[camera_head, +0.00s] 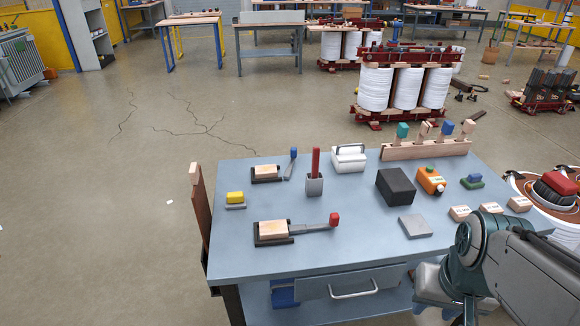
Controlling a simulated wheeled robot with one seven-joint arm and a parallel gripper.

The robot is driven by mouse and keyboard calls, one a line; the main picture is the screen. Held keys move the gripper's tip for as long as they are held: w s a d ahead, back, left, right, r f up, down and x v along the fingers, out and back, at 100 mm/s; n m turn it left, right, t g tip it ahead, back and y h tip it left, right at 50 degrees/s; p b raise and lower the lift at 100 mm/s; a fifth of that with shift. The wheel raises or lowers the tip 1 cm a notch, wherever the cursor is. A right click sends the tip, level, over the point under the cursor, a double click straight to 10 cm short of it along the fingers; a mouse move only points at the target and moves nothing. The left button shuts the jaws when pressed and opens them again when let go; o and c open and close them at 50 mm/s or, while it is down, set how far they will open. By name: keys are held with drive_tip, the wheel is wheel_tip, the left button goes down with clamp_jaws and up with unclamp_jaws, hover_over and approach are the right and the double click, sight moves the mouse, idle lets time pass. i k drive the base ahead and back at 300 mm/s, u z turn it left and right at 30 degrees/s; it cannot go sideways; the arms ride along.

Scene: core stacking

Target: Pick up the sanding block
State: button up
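I cannot tell for sure which item is the sanding block. A large black block (395,187) sits right of the middle of the blue-grey table (330,255). A flat grey slab (415,226) lies in front of it. A small yellow-topped grey block (235,199) is at the table's left. A small green block with a blue top (472,181) is at the right. Two wooden blocks on dark bases, one at the back left (266,173) and one at the front left (273,229), have handled tools beside them. My arm shows at the lower right; my gripper is not in view.
A white case (348,158), a cup with a red-handled tool (314,184), an orange block (431,180) and a wooden rack of handled tools (426,149) stand on the table. Several labelled wooden blocks (460,213) line the right side. The table's front middle is clear.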

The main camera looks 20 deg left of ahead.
sight(236, 201)
drive_tip(key=z, duration=2.8)
drive_tip(key=k, duration=2.05)
drive_tip(key=u, duration=2.45)
drive_tip(key=i, duration=0.55)
